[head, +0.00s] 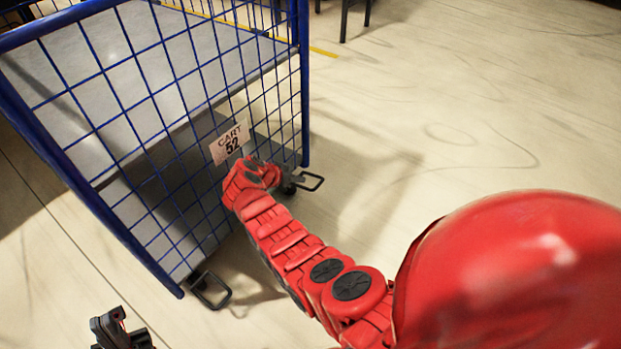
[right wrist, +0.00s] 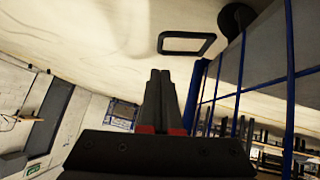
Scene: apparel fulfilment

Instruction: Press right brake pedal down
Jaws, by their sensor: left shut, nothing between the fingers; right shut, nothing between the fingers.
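The right brake pedal (head: 313,175) is a black rectangular loop at the foot of the blue cart's near right corner. It also shows in the right wrist view (right wrist: 185,53), ahead of my fingertips with floor visible between, beside a caster. My right gripper (right wrist: 159,75) is shut and empty; no contact with the pedal shows. In the head view my red right arm reaches toward the cart, and its wrist hides the fingers. My left gripper (head: 108,320) is shut and empty at the bottom left, away from the cart.
The blue wire cart (head: 304,90) carries a "CART 52" sign (head: 230,143) close behind my right wrist. A second pedal (head: 212,305) sits at its near left corner. Open floor (head: 460,120) lies right of the cart.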

